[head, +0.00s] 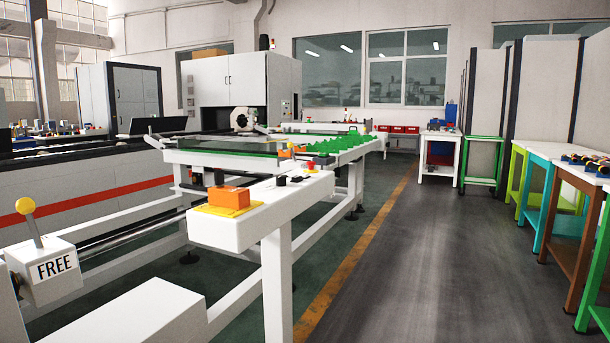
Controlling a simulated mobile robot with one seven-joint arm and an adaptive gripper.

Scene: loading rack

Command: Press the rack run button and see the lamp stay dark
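The loading rack (235,163) is a long white frame with green parts along its top. A white beam (265,208) at its near end carries small controls. A red button-like part (310,168) and small dark parts (281,181) sit toward the beam's far end. I cannot tell which is the run button. An orange block (229,196) on a yellow plate sits at the beam's near end. I cannot make out the rack lamp or whether it is lit. My gripper is not in view.
At the left, a white box marked FREE (50,270) carries a lever with a yellow knob (25,206). A white machine cabinet (230,82) stands behind the rack. Coloured benches (545,185) line the right. The grey aisle (400,270) between is clear, with a yellow floor line.

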